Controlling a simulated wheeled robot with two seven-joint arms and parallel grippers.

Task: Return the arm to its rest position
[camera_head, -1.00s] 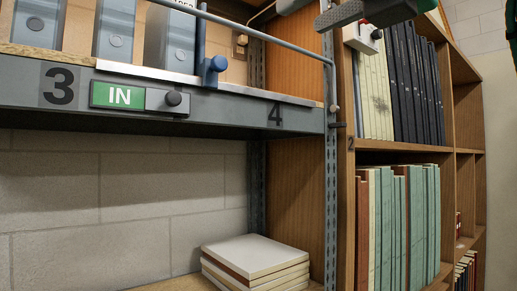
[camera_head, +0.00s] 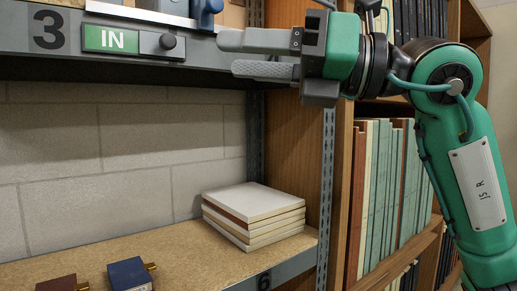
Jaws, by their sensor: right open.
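My right arm (camera_head: 470,160) is green and black and comes in from the right in the head view. My right gripper (camera_head: 248,55) points left, its two grey fingers apart with nothing between them. It is in front of the upper shelf edge, to the right of the green IN sign (camera_head: 110,39) and its dark knob (camera_head: 168,41). The gripper hides part of the shelf edge. I cannot tell whether it touches the shelf. My left gripper is not in view.
A stack of pale books (camera_head: 252,212) lies on the lower shelf (camera_head: 190,250). A blue block (camera_head: 130,274) and a dark red block (camera_head: 62,284) lie at the front left. Upright books (camera_head: 385,200) fill the wooden bookcase at right. The lower shelf's middle is clear.

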